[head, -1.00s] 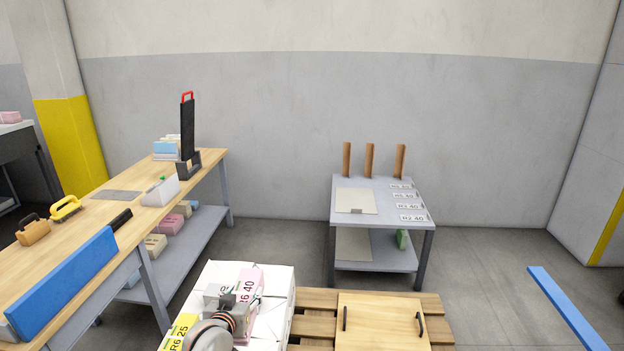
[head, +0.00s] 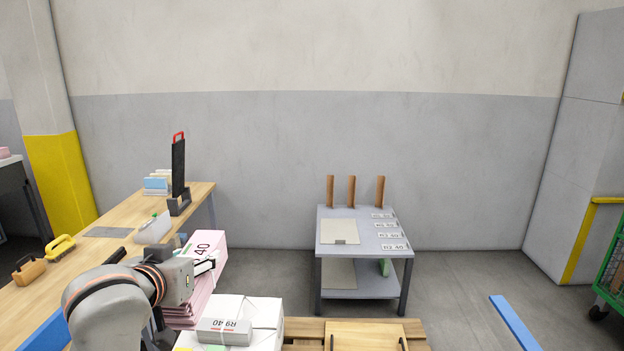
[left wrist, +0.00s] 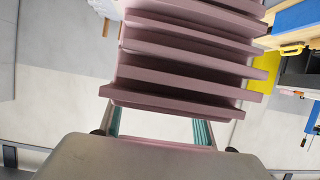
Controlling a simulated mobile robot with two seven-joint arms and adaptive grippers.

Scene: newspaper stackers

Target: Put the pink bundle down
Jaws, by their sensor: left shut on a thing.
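The pink bundle (head: 211,246) is a stack of pink sheets with a label ending in 40. In the head view it is at the lower left, left of and partly behind the white wrapped stack (head: 262,310). My left gripper (head: 204,267) is shut on it; the arm hides part of the bundle. In the left wrist view the bundle's pink layers (left wrist: 190,48) fan out beyond the gripper (left wrist: 158,130), whose teal finger pads show on both sides. I cannot tell whether the bundle's underside touches anything. My right gripper is not in view.
A wooden bench (head: 110,218) runs along the left with brushes and a black upright holder (head: 178,168). A pallet (head: 302,328) lies at the front. A small grey table (head: 362,223) with pegs and price cards stands behind it. Open floor (head: 450,278) lies right of that table.

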